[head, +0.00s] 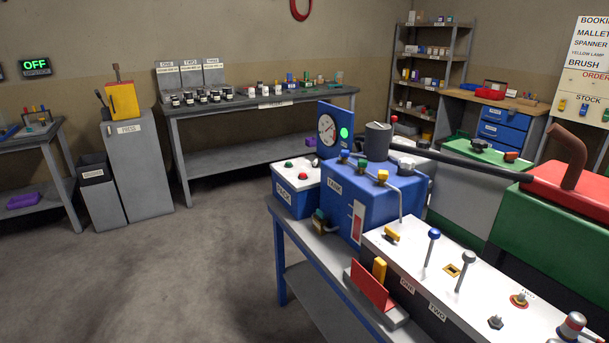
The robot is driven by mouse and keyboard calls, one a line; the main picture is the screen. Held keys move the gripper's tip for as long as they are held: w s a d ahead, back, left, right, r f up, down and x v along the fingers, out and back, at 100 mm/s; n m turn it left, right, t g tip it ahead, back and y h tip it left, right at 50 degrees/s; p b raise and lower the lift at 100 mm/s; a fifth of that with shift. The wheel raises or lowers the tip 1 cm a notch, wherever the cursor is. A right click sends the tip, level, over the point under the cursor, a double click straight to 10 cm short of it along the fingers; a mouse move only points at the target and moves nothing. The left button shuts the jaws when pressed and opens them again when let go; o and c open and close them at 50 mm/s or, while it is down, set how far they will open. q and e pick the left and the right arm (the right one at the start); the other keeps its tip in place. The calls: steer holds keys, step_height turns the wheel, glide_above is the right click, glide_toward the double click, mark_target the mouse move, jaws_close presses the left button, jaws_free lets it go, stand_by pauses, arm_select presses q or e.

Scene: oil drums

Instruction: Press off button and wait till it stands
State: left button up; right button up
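A blue box with a white top (296,190) stands on the blue-legged bench and has a short label on its front. On its top are a red button (302,176) and a green button (289,164). I cannot read any "off" marking on either button. Behind the box and to its right, a blue panel carries a round dial (327,130) and a lit green lamp (344,133); the dial's reading is too small to tell. A green-lit OFF sign (36,66) hangs on the far left wall. Neither of my grippers is in view.
A blue tank (340,209) with valves stands right of the box. A white-topped panel (440,262) with levers and knobs fills the bench's near end. A dark bar (470,166) crosses toward a red-topped green machine (550,223). The floor at left is clear.

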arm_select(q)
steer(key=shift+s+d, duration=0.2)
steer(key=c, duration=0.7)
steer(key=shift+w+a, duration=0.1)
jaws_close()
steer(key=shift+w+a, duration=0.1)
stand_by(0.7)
